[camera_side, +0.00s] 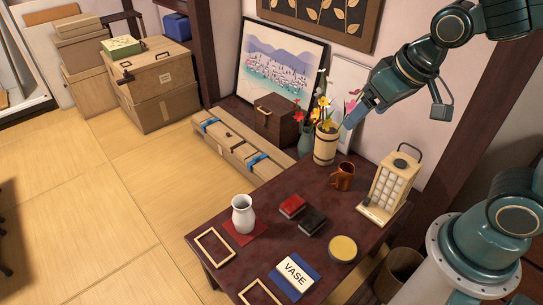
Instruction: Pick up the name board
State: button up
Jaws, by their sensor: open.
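The name board (293,274) is a white plate lettered "VASE" on a blue base. It lies near the front edge of the dark table, toward the viewer. My gripper (355,117) is raised above the back of the table, beside the flowers in the wooden bucket. It is open and well apart from the name board. Its fingers are small in this view, and nothing shows between them.
A white vase (243,214) stands on a red cloth, left of red (292,206) and black (312,220) boxes. A yellow round tin (343,249) is right of the board. A mug (343,177), lantern (393,187) and wooden bucket (326,146) stand behind. Empty frames lie front left.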

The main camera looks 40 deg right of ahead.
jog(key=w+a+f, duration=0.4)
jog(key=w+f, duration=0.4)
jog(key=f, duration=0.2)
send_over(296, 275)
jog(key=w, duration=0.2)
notch_tip(296, 275, down, 27)
jog(key=s+f+n, duration=0.1)
jog(key=s+f, duration=0.7)
jog(key=f, duration=0.3)
jog(key=shift+a+g, duration=0.2)
jog(key=shift+g, duration=0.1)
jog(key=shift+w+f, duration=0.1)
jog(key=shift+f, duration=0.05)
jog(key=shift+x, duration=4.15)
jog(key=shift+f, duration=0.15)
jog(key=shift+x, duration=2.45)
jog(key=shift+d, duration=0.15)
